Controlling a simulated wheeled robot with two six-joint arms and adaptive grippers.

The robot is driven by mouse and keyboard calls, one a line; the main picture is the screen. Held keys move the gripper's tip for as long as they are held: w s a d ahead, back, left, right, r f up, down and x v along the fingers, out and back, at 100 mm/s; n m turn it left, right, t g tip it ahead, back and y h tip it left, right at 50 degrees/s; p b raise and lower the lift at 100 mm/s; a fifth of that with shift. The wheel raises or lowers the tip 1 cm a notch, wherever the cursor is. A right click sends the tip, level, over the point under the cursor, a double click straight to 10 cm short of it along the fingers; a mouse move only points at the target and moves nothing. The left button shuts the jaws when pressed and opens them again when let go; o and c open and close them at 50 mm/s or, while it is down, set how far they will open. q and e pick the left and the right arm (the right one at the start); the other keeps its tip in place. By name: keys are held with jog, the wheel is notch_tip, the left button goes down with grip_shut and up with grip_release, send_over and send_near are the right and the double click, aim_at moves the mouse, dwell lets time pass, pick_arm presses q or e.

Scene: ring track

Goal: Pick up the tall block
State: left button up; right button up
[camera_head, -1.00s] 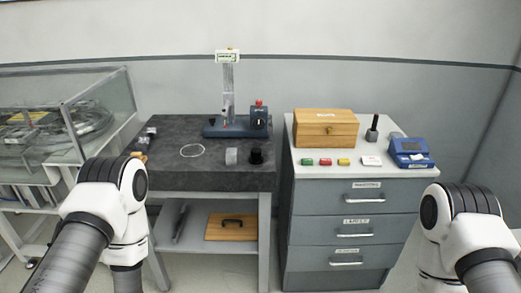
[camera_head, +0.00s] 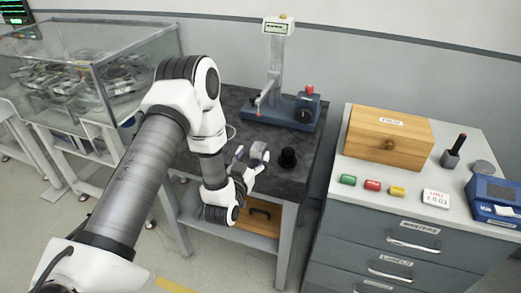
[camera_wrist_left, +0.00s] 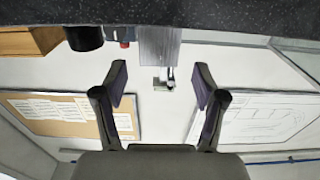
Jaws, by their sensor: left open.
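A grey metallic block (camera_head: 260,151) stands on the dark stone-topped table (camera_head: 262,184), beside a black round piece (camera_head: 288,158). I take it for the tall block. My left gripper (camera_head: 248,162) is low at the table's front edge, right by the block, with open fingers. In the left wrist view, which shows the scene upside down, the block (camera_wrist_left: 160,45) is ahead between the two spread fingers (camera_wrist_left: 160,82). I cannot tell whether its near end is inside the jaws. My right gripper is out of view.
A gauge stand (camera_head: 274,75) with a blue-grey base is behind the block. The black piece (camera_wrist_left: 84,37) is close beside it. A drawer cabinet (camera_head: 400,240) at right carries a wooden box (camera_head: 388,138) and small coloured blocks. A glass case (camera_head: 110,75) is left.

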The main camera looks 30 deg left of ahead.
aim_at(256, 151)
pick_arm(q)
jog(key=x, duration=0.2)
jog(key=p+x, duration=0.1)
jog(key=x, duration=0.2)
jog(key=shift+w+d+f, duration=0.1)
jog(key=shift+d+f, duration=0.05)
jog(key=shift+f, duration=0.1)
grip_shut()
jog(key=shift+r, duration=0.2)
